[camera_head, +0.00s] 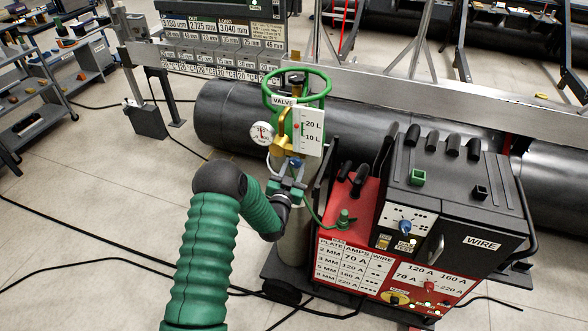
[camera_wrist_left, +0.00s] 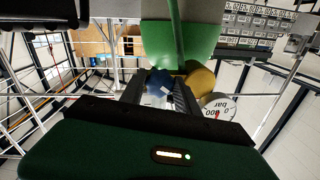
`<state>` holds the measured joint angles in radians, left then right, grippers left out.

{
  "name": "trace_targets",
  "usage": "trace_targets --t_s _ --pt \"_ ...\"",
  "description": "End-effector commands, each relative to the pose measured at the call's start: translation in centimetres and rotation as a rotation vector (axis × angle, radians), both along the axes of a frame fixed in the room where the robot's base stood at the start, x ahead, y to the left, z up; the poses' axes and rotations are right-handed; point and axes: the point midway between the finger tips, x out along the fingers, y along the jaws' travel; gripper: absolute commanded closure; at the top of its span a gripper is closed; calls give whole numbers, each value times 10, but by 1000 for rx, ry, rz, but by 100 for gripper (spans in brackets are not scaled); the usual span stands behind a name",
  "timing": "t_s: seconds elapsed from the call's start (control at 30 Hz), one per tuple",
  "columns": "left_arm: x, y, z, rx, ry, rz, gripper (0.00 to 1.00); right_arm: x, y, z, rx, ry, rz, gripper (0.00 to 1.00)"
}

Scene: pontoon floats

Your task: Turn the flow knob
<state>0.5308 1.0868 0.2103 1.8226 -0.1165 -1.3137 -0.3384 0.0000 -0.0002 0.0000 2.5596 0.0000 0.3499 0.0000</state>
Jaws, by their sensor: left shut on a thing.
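The blue flow knob (camera_head: 294,163) sits low on the regulator of the gas cylinder, below the brass valve body (camera_head: 284,134) and a flow scale (camera_head: 308,131) marked 20 L and 10 L. My left gripper (camera_head: 291,176) reaches it from the front and is shut on it. In the left wrist view the knob (camera_wrist_left: 158,82) lies between the two dark fingers (camera_wrist_left: 159,92), and they partly hide it. A round pressure gauge (camera_head: 262,133) is left of the regulator; it also shows in the wrist view (camera_wrist_left: 219,108). My right gripper is not in view.
A green guard ring (camera_head: 300,86) surrounds the cylinder top. A red and black welding machine (camera_head: 440,215) stands close on the right. A large dark pipe (camera_head: 228,116) lies behind. Black cables (camera_head: 95,262) cross the floor at left.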

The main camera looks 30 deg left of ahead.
Motion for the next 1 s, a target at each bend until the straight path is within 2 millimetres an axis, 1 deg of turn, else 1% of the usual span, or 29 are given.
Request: trace_targets --t_s 0.03,0.1,0.2,0.33,0.6,0.63,0.8,1.0 --pt "1 -1 -8 52 7 -2 100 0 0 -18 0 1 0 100" --pt "1 -1 -10 136 26 -2 100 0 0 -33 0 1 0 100" --pt "1 -1 -8 241 51 -2 100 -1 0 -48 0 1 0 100" --pt "0 0 -3 314 70 0 100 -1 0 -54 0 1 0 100" --pt "0 1 -1 320 74 0 100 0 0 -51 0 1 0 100" --pt "0 1 -1 320 74 0 61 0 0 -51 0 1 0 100" --pt "0 1 -1 320 74 0 41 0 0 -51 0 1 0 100" --pt "0 1 -1 319 75 1 41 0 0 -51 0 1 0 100"
